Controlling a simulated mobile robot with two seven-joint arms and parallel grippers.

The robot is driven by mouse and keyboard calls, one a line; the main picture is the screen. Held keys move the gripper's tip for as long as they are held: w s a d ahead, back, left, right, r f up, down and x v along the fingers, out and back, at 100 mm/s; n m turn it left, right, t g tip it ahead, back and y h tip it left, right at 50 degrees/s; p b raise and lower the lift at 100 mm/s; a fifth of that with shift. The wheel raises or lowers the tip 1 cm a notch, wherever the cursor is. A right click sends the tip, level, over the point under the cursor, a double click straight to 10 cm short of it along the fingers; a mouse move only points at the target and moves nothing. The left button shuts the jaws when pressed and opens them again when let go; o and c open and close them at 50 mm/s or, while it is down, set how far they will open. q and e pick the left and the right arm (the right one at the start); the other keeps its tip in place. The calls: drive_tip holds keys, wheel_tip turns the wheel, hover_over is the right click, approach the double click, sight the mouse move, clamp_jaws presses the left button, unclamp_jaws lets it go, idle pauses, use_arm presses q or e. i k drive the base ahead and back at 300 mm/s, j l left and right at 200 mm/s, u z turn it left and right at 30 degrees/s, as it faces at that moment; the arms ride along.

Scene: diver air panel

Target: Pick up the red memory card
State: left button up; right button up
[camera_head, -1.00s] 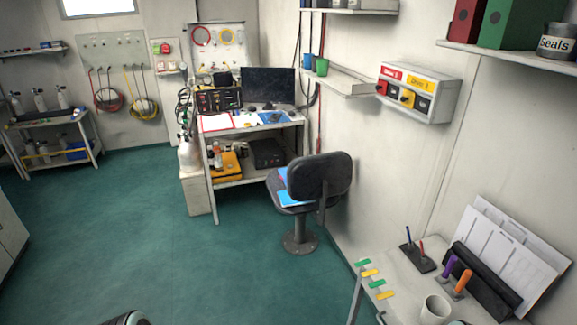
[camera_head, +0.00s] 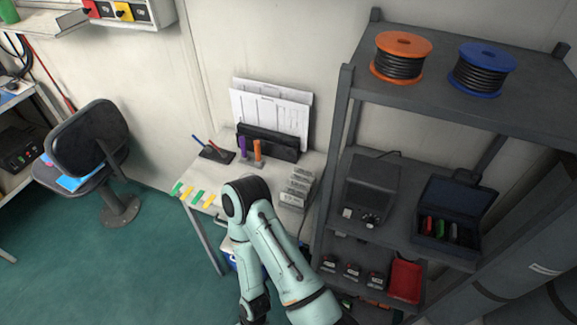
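An open dark case (camera_head: 447,243) stands on the middle shelf of the grey rack at the right. Small upright items stand in it, among them a red one (camera_head: 428,224), a green one (camera_head: 440,228) and a pale one (camera_head: 455,231). The red one looks like the red memory card, but it is too small to be sure. One of my pale green arms reaches up from the bottom middle and bends back down. Neither gripper shows in the picture.
A grey device (camera_head: 371,190) stands left of the case. Below are several small dark and red units and a red tray (camera_head: 405,280). Cable spools (camera_head: 401,57) sit on top. A side table (camera_head: 222,171) with pens and papers is left of the rack. An office chair (camera_head: 92,140) stands further left.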

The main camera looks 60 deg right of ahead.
sight(427, 228)
drive_tip(key=z, duration=3.4)
drive_tip(key=i+l, duration=0.15)
drive_tip(key=l, duration=0.25)
drive_tip(key=i+l, duration=0.15)
drive_tip(key=l, duration=0.25)
drive_tip(key=l+u, duration=0.3)
drive_tip(key=u, duration=0.2)
drive_tip(key=i+l+u, duration=0.1)
drive_tip(key=l+u, duration=0.35)
drive_tip(key=j, duration=0.1)
